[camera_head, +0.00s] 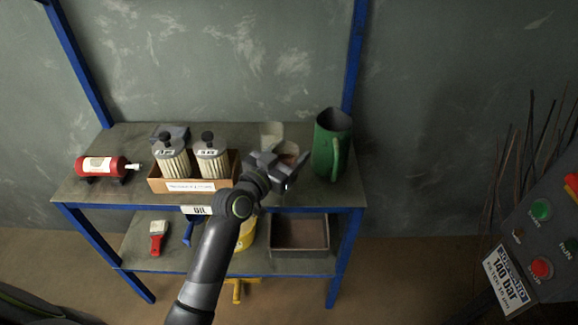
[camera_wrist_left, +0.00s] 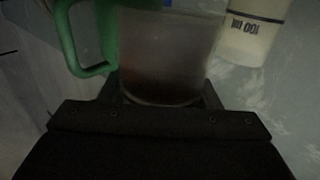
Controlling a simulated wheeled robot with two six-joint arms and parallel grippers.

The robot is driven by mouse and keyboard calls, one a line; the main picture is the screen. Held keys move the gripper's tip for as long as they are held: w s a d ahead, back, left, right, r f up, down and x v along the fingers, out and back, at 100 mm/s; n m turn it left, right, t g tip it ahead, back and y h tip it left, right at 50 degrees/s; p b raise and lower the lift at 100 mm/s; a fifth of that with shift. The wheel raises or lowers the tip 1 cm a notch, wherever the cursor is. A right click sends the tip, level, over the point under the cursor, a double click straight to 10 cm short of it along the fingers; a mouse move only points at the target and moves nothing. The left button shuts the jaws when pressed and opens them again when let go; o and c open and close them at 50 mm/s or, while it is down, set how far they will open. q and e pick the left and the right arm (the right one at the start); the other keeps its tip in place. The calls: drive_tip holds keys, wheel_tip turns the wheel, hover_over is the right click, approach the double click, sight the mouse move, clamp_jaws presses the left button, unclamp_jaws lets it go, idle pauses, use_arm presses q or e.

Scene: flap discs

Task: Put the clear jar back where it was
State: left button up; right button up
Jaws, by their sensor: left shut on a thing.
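The clear jar (camera_head: 288,149) holds something reddish brown and stands upright between my left gripper's fingers, in front of the pale beaker on the top shelf. In the left wrist view the jar (camera_wrist_left: 165,50) fills the space between the fingers. My left gripper (camera_head: 281,166) is shut on it and hides much of it in the head view. I cannot tell whether the jar's base touches the shelf. My right gripper is not in view.
A pale beaker (camera_head: 271,131) marked 100 ml (camera_wrist_left: 256,28) stands close behind the jar. A green jug (camera_head: 331,145) stands to its right. A wooden box (camera_head: 222,184) with two filters is to the left, then a red cylinder (camera_head: 98,166). A grey wall (camera_head: 230,50) is behind.

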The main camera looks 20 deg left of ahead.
use_arm(q)
wheel_tip(320, 180, down, 3)
drive_tip(key=shift+r+b, duration=0.1)
drive_tip(key=shift+b, duration=0.25)
drive_tip(key=shift+f, duration=0.2)
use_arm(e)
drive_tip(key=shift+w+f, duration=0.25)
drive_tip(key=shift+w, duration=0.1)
use_arm(q)
drive_tip(key=shift+f, duration=0.1)
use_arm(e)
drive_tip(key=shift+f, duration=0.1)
use_arm(q)
drive_tip(key=o, duration=1.2)
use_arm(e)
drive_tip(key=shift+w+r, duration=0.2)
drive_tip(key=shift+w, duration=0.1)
